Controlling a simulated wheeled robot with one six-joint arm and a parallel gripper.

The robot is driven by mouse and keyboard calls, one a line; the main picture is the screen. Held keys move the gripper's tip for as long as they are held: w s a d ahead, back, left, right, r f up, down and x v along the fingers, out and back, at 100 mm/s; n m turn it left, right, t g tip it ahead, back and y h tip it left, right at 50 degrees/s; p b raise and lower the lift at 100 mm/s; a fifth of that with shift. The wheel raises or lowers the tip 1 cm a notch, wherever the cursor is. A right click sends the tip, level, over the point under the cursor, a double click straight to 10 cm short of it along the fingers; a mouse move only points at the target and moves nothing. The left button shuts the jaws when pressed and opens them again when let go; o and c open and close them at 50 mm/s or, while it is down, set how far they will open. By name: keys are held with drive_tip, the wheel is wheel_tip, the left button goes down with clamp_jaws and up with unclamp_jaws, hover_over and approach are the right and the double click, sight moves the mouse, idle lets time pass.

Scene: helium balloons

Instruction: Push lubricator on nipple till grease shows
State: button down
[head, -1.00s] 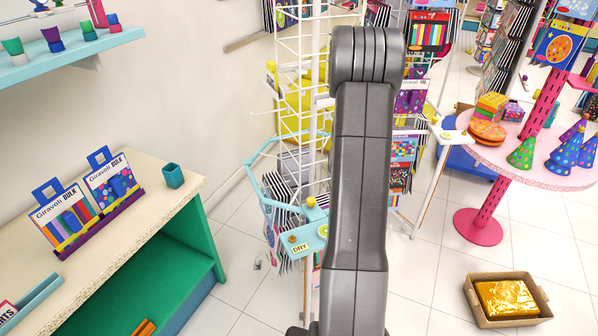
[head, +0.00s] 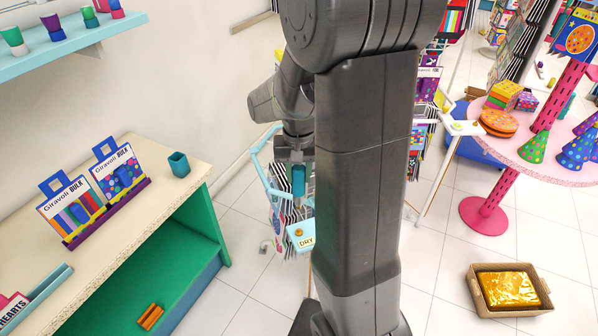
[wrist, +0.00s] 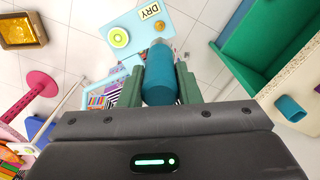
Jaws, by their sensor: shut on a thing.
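My gripper (head: 297,160) is shut on the lubricator (head: 298,182), a teal cylinder, and points it downward. In the wrist view the lubricator (wrist: 160,80) sits between the two dark green fingers (wrist: 160,72), and its narrow grey tip faces the light-blue plate. The plate (head: 301,243), marked DRY, lies below my gripper on the wire stand. I cannot make out the nipple for certain, nor any grease.
My own arm hides much of the wire stand. A bench (head: 190,195) with a teal cup (head: 178,163) stands left, below a wall shelf (head: 75,50). A pink round table (head: 520,150) is right. A tray with a gold packet (head: 508,290) lies on open floor.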

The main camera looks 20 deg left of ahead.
sight(299, 198)
drive_tip(key=shift+f+b, duration=3.4)
drive_tip(key=shift+f, duration=1.15)
drive_tip(key=c, duration=1.8)
unclamp_jaws()
drive_tip(key=shift+c, duration=0.2)
clamp_jaws()
